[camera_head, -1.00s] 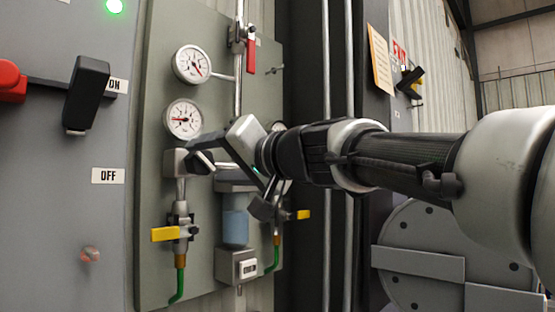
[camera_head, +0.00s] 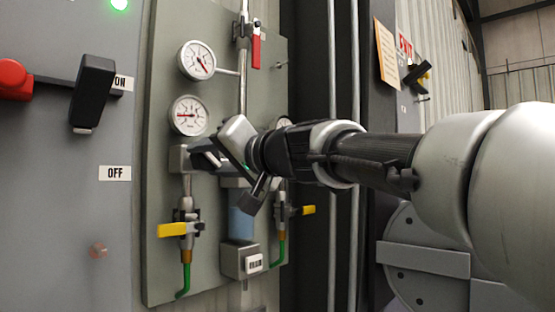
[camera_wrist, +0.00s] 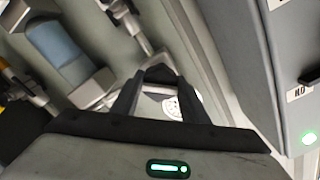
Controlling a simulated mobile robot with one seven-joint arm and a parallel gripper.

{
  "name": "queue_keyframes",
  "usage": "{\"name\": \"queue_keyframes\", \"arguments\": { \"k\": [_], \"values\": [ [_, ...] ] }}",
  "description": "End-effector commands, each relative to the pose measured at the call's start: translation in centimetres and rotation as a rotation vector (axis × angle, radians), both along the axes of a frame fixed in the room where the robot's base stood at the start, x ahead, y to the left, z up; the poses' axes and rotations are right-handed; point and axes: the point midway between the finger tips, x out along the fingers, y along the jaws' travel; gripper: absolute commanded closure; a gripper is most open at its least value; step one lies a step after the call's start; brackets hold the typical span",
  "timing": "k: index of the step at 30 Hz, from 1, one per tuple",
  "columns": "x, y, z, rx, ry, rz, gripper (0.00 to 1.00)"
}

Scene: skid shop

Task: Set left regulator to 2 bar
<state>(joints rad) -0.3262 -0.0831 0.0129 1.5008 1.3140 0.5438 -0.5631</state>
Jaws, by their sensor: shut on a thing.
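The left regulator (camera_head: 179,158) is a grey block on the green-grey panel, below a round white gauge (camera_head: 188,115). The gauge's red needle points to the left, near the low part of its scale; the numbers are too small to read. My gripper (camera_head: 205,153) is at the regulator's front and shut on its knob, which is largely hidden by the jaws in the head view. In the wrist view, the dark knob (camera_wrist: 162,73) sits between the two black fingers, and part of a gauge face (camera_wrist: 172,107) shows behind them.
Another gauge (camera_head: 197,60) and a red-handled valve (camera_head: 256,48) are above. Yellow-handled valves (camera_head: 173,230) and (camera_head: 308,210) sit below, with a blue filter bowl (camera_head: 241,222) between. A black lever switch (camera_head: 92,92) stands left on a grey cabinet. The right-hand regulator is mostly hidden.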

Motion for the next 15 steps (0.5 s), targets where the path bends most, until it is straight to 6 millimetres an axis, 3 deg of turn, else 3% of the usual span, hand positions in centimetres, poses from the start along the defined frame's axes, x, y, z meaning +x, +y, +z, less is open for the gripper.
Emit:
{"name": "queue_keyframes", "arguments": {
  "k": [15],
  "values": [
    [0.03,-0.04,-0.02,0.172,0.201,0.0,0.82]
  ]
}}
